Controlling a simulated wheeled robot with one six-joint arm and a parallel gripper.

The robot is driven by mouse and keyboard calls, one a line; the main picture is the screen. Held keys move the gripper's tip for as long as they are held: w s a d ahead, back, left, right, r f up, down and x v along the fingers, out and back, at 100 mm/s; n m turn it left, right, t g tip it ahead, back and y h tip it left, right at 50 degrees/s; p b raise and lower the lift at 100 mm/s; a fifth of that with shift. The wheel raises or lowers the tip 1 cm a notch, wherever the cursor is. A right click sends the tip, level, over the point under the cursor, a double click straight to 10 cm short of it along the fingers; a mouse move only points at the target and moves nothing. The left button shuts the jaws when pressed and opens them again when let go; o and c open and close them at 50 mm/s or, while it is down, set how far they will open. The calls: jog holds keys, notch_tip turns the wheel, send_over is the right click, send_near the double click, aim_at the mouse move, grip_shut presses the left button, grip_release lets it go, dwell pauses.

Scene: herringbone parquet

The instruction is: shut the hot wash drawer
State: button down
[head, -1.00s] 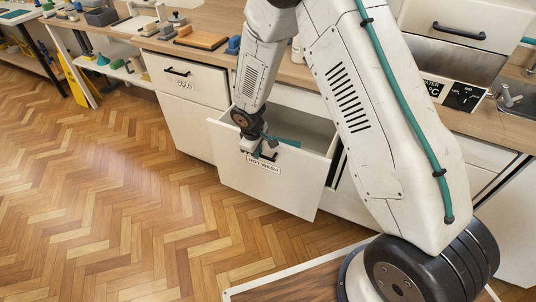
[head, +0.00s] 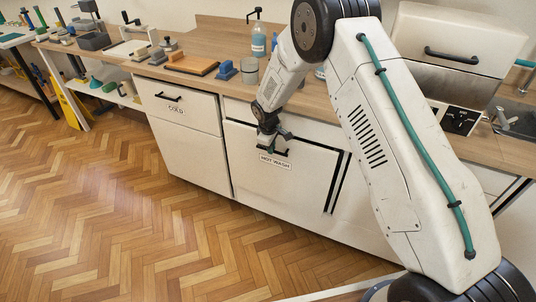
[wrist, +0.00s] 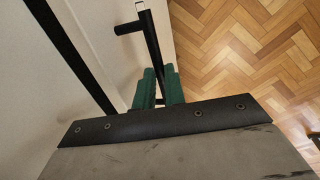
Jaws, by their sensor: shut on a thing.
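The hot wash drawer (head: 290,180) has a white front with a "HOT WASH" label (head: 274,162) and a black bar handle (head: 272,151). In the wrist view, the green fingers (wrist: 159,86) lie on both sides of the black handle (wrist: 151,42), and a dark strip runs along the left.
The cold drawer (head: 178,108) is at the left, its front in line with the cabinet. The parquet floor (head: 130,220) in front is clear.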

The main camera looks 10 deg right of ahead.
jog(key=shift+w+d, duration=0.8)
jog(key=shift+w, duration=0.35)
jog(key=c, duration=1.5)
grip_release()
